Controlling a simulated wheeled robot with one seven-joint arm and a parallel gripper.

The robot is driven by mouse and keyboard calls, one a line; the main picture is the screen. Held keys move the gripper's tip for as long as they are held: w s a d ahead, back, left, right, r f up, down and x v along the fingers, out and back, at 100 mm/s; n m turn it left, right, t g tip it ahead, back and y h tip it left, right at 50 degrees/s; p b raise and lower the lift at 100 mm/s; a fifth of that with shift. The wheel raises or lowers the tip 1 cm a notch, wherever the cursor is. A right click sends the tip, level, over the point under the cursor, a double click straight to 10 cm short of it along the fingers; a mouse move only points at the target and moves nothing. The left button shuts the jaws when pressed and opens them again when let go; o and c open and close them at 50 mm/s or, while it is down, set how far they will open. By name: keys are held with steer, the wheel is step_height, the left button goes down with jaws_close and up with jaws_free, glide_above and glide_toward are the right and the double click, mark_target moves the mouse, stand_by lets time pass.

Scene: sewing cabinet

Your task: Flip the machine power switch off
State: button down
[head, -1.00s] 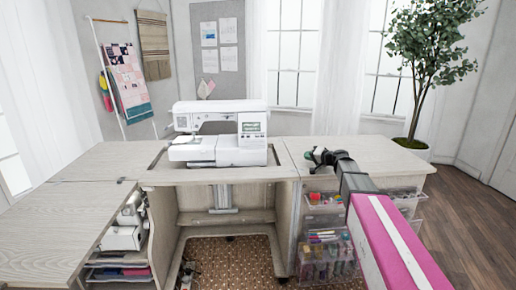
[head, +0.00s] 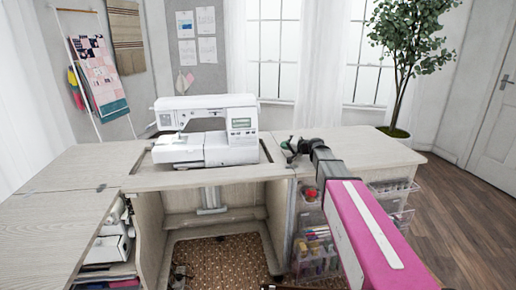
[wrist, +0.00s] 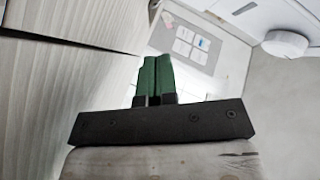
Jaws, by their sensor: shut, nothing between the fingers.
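The white sewing machine (head: 205,130) stands upright in the cabinet's opening, with a small display on its right part. Its power switch cannot be made out in either view. My gripper (head: 289,147) is just right of the machine, over the right part of the cabinet top, with a visible gap between them in the head view. In the wrist view my green fingers (wrist: 157,75) are together and empty. A white round knob (wrist: 286,43) on a white body, seemingly the machine's handwheel, is at the upper right of the wrist view, apart from the fingers.
The cabinet top (head: 360,150) is clear to the right of my gripper. Clear drawers (head: 318,250) with supplies hang below it. The left leaf (head: 60,215) is bare. A potted plant (head: 398,100) stands behind at the right.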

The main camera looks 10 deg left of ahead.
steer(key=shift+a, duration=0.1)
steer(key=shift+s+a, duration=0.2)
steer(key=shift+a, duration=1.2)
steer(key=shift+s+a, duration=0.25)
steer(key=shift+a, duration=1.2)
steer(key=shift+s+a, duration=0.2)
steer(key=shift+a, duration=1.2)
steer(key=shift+a, duration=0.15)
steer(key=shift+s+a, duration=0.1)
steer(key=shift+a, duration=0.15)
steer(key=shift+a, duration=0.25)
steer(key=shift+d, duration=0.7)
